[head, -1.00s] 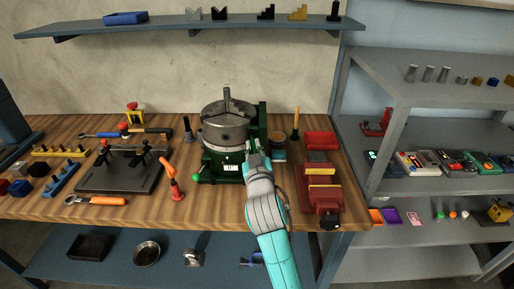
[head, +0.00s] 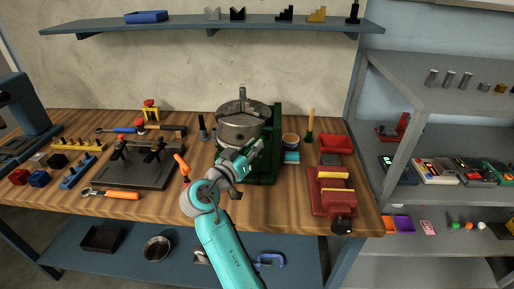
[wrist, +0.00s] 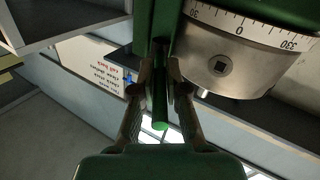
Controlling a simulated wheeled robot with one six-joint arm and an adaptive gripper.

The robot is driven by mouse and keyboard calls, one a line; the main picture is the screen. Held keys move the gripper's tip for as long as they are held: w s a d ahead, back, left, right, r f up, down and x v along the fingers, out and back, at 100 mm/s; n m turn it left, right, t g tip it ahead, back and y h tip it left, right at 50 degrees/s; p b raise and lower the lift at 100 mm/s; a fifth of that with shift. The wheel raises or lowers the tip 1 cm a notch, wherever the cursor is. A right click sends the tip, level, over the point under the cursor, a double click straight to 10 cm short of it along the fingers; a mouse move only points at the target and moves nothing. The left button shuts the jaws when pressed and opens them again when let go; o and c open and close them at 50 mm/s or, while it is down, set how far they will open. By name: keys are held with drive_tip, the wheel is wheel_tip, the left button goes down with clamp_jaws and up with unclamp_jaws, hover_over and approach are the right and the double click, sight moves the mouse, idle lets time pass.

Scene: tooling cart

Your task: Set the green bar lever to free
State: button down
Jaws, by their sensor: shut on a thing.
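The rotary table with a grey chuck (head: 240,122) on a green base (head: 268,168) stands on the wooden bench. Its graduated dial (wrist: 240,30) shows at the upper right of the wrist view, near the zero mark. In the head view, my gripper and arm hide the lever and part of the base's front.
A red vise (head: 330,190) stands to the right, with a red tray (head: 336,145) behind it. A cup (head: 291,141) and a wooden-handled tool (head: 310,125) are close to the base's right side. A dark fixture plate (head: 140,170) lies left.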

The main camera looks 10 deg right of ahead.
drive_tip(key=shift+w+a+m+g+h, duration=0.15)
drive_tip(key=shift+m+g+h, duration=0.25)
drive_tip(key=shift+g, duration=0.1)
drive_tip(key=c, duration=1.2)
unclamp_jaws()
drive_tip(key=v, duration=1.2)
